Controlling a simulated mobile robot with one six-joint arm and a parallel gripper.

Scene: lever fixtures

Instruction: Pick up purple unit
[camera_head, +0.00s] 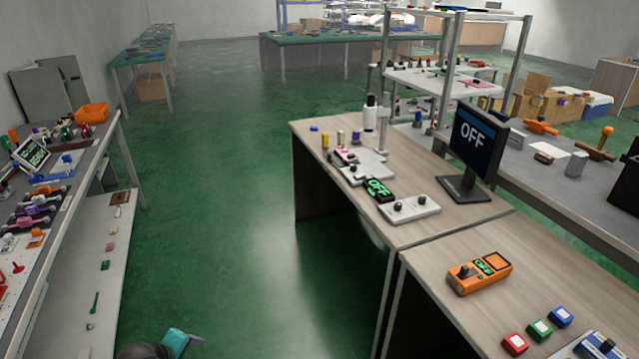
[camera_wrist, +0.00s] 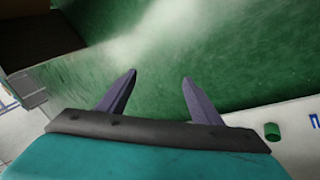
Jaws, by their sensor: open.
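A small purple unit (camera_head: 356,137) stands upright on the wooden desk in the head view, beside small yellow and blue pieces. Purple lever fixtures (camera_head: 33,210) also lie on the left bench, so I cannot tell for certain which one the task names. My gripper (camera_wrist: 159,80) is open and empty in the wrist view, its two dark fingers apart over the green floor. No purple unit shows in the wrist view.
The wooden desk (camera_head: 315,158) holds a monitor (camera_head: 470,143) reading OFF, and an orange box (camera_head: 479,274) sits on the nearer desk. The left bench (camera_head: 80,190) is crowded, with a lower shelf. Green floor (camera_head: 215,200) is clear between them.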

